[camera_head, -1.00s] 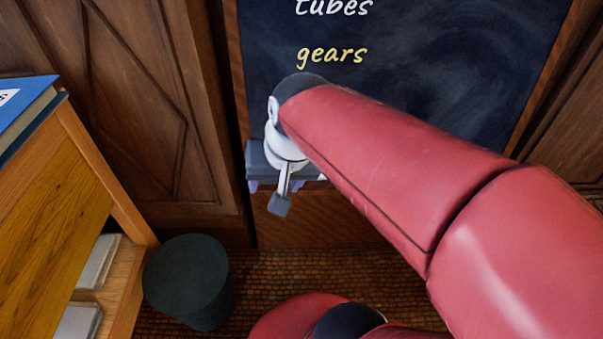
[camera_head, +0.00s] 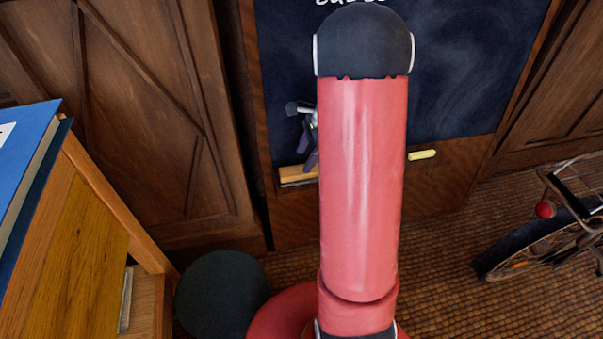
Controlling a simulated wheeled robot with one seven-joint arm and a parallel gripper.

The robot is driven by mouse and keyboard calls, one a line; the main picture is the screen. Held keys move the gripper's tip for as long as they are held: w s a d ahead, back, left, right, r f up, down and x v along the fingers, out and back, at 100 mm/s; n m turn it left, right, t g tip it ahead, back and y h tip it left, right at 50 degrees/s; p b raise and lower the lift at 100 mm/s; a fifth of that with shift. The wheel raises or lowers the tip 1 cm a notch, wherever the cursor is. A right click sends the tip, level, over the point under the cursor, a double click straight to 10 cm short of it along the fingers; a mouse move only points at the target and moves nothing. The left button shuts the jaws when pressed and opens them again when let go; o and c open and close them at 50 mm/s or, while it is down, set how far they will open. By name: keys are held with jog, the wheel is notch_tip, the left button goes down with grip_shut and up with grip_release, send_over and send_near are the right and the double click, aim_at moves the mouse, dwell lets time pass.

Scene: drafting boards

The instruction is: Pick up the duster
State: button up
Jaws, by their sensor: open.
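The duster (camera_head: 297,174) is a small block with a light wooden top and a paler underside. It is at the foot of the blackboard, and its right end is hidden behind my arm. My gripper (camera_head: 310,160) shows only in part at the left edge of my red arm. Its dark purple finger points down by the right part of the duster's visible top. The gripper is open; whether it touches the duster cannot be told.
The blackboard (camera_head: 455,90) stands behind my arm. A yellow chalk (camera_head: 422,155) lies to the right. A wooden desk (camera_head: 95,215) with a blue book (camera_head: 25,150) is at left, beside a dark round stool (camera_head: 222,295). A bicycle (camera_head: 545,235) stands at right.

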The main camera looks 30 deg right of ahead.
jog(key=x, duration=0.5)
jog(key=shift+s+d+f+b, duration=0.25)
jog(key=shift+f+b, duration=0.05)
jog(key=shift+f, duration=0.05)
jog(key=shift+c, duration=0.2)
jog(key=c, duration=0.7)
